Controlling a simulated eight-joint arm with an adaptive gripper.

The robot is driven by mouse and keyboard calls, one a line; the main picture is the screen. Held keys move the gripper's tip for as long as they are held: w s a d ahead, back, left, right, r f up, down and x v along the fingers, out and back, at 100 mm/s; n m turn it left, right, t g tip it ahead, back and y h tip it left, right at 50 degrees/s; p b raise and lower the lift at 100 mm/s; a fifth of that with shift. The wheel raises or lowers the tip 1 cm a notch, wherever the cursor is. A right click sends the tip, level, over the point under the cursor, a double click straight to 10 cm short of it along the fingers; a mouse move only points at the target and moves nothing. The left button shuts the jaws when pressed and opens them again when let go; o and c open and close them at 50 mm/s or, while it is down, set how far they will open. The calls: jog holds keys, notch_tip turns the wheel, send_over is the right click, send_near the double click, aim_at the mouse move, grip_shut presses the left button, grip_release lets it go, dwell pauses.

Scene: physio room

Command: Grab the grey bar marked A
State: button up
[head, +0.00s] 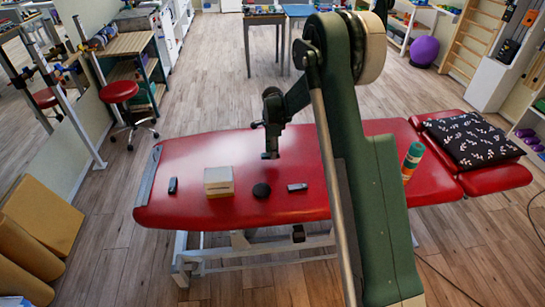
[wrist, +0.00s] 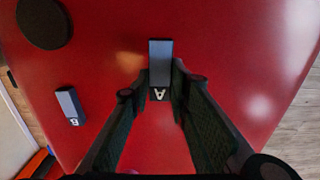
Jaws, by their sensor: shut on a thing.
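The grey bar marked A (wrist: 161,62) is between my fingertips in the wrist view, its dark end with the white letter A towards the gripper. My gripper (wrist: 160,92) is shut on it near that end. In the head view my gripper (head: 270,148) points down over the middle of the red couch, with the dark bar (head: 270,156) at its tip. The bar looks larger than the other bar in the wrist view and seems raised off the couch; the gap is hard to judge. A similar grey bar (wrist: 68,102) lies to the left, its white mark unclear.
The red treatment couch (head: 225,150) also bears a black disc (head: 261,190), a pale box (head: 218,181), a small dark bar (head: 172,185) and another bar (head: 297,187). A green-topped cylinder (head: 413,158) and a patterned cushion (head: 470,140) are to the right.

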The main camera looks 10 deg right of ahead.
jog(key=shift+r+p, duration=0.4)
jog(key=shift+r, duration=2.65)
